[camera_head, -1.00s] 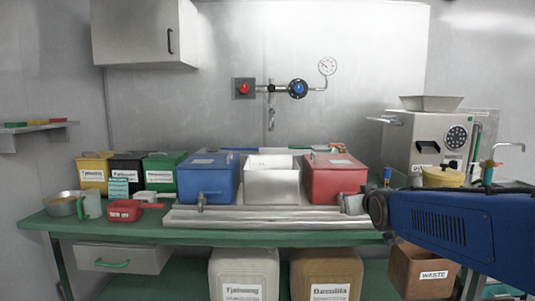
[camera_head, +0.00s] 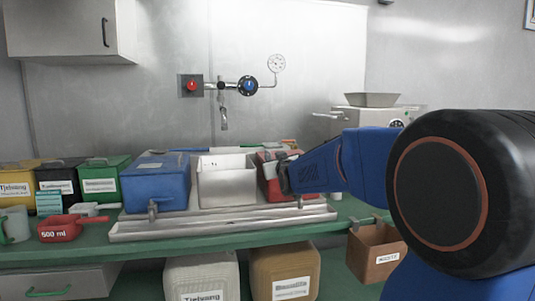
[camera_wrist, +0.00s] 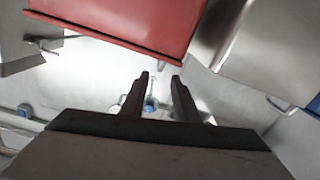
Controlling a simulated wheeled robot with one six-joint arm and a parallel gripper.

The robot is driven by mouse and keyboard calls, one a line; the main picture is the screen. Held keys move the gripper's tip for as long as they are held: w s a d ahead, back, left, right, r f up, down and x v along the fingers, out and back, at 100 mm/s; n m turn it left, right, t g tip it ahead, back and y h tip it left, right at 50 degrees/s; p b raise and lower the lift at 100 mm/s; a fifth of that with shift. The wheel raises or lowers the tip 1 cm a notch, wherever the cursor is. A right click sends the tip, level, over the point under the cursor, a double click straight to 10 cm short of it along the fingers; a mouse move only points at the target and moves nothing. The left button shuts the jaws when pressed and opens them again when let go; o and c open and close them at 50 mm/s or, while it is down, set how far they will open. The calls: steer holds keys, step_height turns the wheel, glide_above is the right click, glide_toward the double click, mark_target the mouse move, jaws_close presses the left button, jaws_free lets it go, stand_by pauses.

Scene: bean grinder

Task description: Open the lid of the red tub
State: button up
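The red tub (camera_head: 270,187) stands on the bench right of the white open bin, mostly hidden behind my arm in the head view. In the wrist view, a broad red surface of the tub (camera_wrist: 130,20) with a straight dark-edged rim fills the upper left. Its lid handle is not clear in either current view, and I cannot tell the lid's state. My gripper (camera_wrist: 160,78) shows two dark fingers apart with nothing between them. They lie below the red rim in that picture, with a visible gap. The head view hides the fingertips.
The white bin (camera_head: 228,188) and blue tub (camera_head: 155,185) stand left of the red tub, behind a metal ledge (camera_head: 220,225). Wall pipework with a blue knob (camera_head: 249,86) is behind. A grey machine (camera_head: 365,120) stands right. A red scoop (camera_head: 65,228) lies at left.

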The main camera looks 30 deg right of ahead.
mark_target(268, 151)
steer(key=x, duration=1)
steer(key=shift+f, duration=0.1)
jaws_close()
